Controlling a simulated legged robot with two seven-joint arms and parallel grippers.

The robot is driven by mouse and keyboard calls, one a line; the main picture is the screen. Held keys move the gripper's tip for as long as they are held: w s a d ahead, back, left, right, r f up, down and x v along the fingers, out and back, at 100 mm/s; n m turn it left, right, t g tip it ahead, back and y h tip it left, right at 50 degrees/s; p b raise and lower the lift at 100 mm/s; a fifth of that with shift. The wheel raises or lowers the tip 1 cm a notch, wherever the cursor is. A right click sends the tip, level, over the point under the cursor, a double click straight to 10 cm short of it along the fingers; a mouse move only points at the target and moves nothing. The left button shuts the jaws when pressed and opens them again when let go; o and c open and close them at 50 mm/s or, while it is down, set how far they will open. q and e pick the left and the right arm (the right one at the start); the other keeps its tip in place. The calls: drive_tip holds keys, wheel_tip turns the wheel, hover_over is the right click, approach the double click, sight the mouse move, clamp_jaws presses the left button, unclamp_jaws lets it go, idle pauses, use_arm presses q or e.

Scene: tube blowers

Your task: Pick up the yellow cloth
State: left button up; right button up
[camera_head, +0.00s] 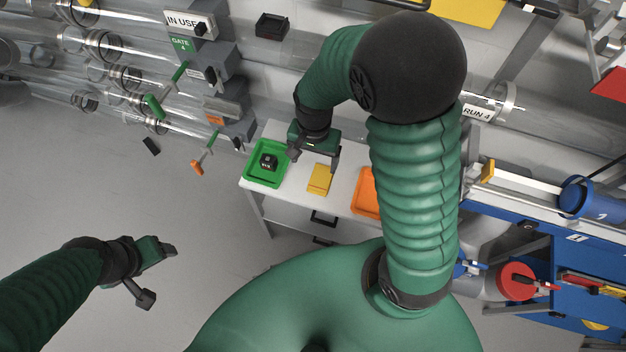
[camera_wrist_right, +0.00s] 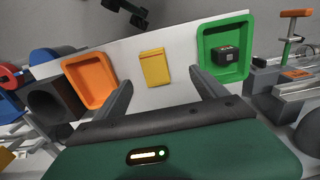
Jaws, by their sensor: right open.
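The yellow cloth (camera_head: 320,180) is a small folded rectangle lying flat on the white table (camera_head: 284,206), between a green tray and an orange tray. It also shows in the right wrist view (camera_wrist_right: 154,67), just past the fingers and roughly centred between them. My right gripper (camera_head: 314,162) is open and empty above the table, close to the cloth; I cannot tell the exact height gap. Its two fingers (camera_wrist_right: 161,80) show wide apart in the right wrist view. My left gripper (camera_head: 158,274) is open and empty over the floor, away from the table.
The green tray (camera_head: 250,177) holds a small black box (camera_head: 268,161). The orange tray (camera_head: 364,196) is partly behind my right arm in the head view and looks empty in the wrist view. Clear tubes (camera_head: 60,80) and grey gate units (camera_head: 208,62) stand behind the table.

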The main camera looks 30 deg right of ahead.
drive_tip(key=b, duration=0.1)
hover_over(321, 177)
drive_tip(key=a, duration=0.2)
wheel_tip(321, 177, down, 5)
drive_tip(key=shift+s+r, duration=0.1)
drive_tip(key=f, duration=0.1)
drive_tip(key=d+f, duration=0.1)
drive_tip(key=d+f+b, duration=0.1)
drive_tip(key=shift+f, duration=0.3)
wheel_tip(321, 177, down, 4)
drive_tip(key=shift+a+r+b, duration=0.15)
drive_tip(key=shift+r+b, duration=0.05)
drive_tip(key=shift+b, duration=0.4)
drive_tip(key=shift+a, duration=0.15)
drive_tip(key=shift+d+f, duration=0.1)
drive_tip(key=shift+d, duration=0.3)
drive_tip(key=c, duration=1)
drive_tip(key=shift+a, duration=0.25)
drive_tip(key=c, duration=0.4)
use_arm(q)
drive_tip(key=f, duration=0.3)
drive_tip(key=shift+d+f, duration=0.25)
drive_tip(key=shift+d, duration=0.15)
use_arm(e)
drive_tip(key=shift+d, duration=0.1)
